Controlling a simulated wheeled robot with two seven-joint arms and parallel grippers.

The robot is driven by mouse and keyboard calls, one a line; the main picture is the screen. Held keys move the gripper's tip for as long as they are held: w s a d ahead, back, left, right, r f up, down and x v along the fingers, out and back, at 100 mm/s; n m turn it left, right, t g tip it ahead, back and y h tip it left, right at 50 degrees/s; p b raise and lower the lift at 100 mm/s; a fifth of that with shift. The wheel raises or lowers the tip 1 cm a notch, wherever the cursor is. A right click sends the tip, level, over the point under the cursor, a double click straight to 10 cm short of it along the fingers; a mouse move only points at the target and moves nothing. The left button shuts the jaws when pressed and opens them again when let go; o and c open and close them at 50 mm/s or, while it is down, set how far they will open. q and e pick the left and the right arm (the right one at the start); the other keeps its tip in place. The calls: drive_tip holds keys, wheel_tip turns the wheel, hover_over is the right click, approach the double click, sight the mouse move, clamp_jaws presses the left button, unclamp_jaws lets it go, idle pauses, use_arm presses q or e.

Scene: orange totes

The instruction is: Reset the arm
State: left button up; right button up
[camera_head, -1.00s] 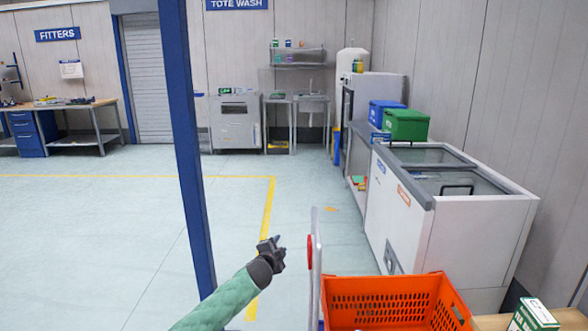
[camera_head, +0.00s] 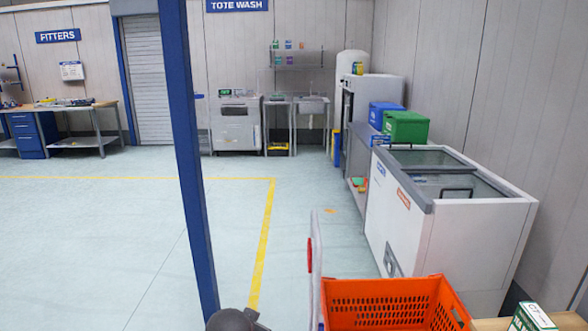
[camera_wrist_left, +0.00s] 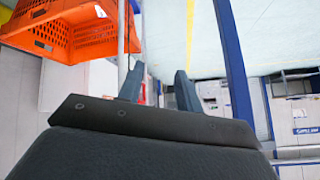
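My left arm shows in the head view only as a dark wrist part (camera_head: 232,320) at the bottom edge, left of the orange tote. In the left wrist view my left gripper (camera_wrist_left: 159,80) has two dark fingers standing apart with nothing between them, so it is open and empty. My right arm and gripper are in neither view.
An orange tote (camera_head: 393,286) stands at the lower right, with an upright pale panel (camera_head: 316,265) beside it. A green-and-white box (camera_head: 532,319) sits on a wooden surface. A white chest freezer (camera_head: 440,240) and blue post (camera_head: 190,170) stand beyond. The floor left is clear.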

use_arm(q)
drive_tip(key=s+a+f+n+g, duration=0.1)
drive_tip(key=s+f+g, duration=0.1)
drive_tip(key=s+f, duration=0.4)
drive_tip(key=s+a+f+n+g+p, duration=0.1)
drive_tip(key=s+f, duration=0.5)
drive_tip(key=s, duration=1)
drive_tip(key=s+a+f+n+g, duration=0.1)
drive_tip(key=s+f+g, duration=0.2)
drive_tip(key=s+f, duration=0.3)
drive_tip(key=s, duration=0.5)
drive_tip(key=shift+s+a+h, duration=0.3)
drive_tip(key=shift+s, duration=0.1)
drive_tip(key=shift+p, duration=0.3)
